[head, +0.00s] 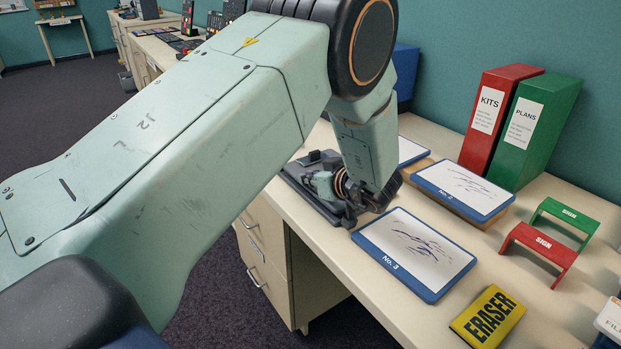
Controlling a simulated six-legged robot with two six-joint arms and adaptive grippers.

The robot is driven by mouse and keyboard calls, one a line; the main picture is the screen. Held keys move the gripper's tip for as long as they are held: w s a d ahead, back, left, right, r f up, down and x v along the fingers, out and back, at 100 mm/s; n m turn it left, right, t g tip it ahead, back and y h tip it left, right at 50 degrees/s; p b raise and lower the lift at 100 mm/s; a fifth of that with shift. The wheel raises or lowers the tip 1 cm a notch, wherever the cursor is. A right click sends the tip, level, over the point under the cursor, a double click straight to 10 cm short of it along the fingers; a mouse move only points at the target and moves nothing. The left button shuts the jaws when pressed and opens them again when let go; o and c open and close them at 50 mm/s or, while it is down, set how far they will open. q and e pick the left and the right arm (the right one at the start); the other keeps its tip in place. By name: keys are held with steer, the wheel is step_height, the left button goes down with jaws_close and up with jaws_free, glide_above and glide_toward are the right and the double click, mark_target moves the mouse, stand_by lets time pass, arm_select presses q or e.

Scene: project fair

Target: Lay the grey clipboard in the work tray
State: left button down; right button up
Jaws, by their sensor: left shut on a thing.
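A dark grey flat board with a raised black clip at its far end, which looks like the grey clipboard (292,178), is at the left edge of the long counter, partly hidden by my left arm. My left gripper (338,205) is low over its near right part and shut on it. The fingertips are hard to make out against the dark board. I cannot tell whether the board touches the counter. No work tray can be made out; my left arm covers much of the counter behind. My right gripper is not in view.
White boards with blue frames, including No. 3 (416,252) and another behind it (464,188), lie right of the gripper.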

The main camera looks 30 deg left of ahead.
arm_select(q)
steer(key=shift+f, duration=0.15)
steer(key=shift+f, duration=0.4)
steer(key=c, duration=1.5)
jaws_free()
steer(key=shift+o, duration=0.2)
steer(key=shift+r, duration=0.1)
steer(key=shift+r, duration=0.4)
steer(key=p+v, duration=0.1)
steer(key=v, duration=0.2)
steer(key=p+v, duration=0.1)
steer(key=v, duration=0.3)
steer(key=shift+a+r, duration=0.2)
steer(key=shift+s+d+p, duration=0.15)
steer(key=shift+d+p, duration=0.2)
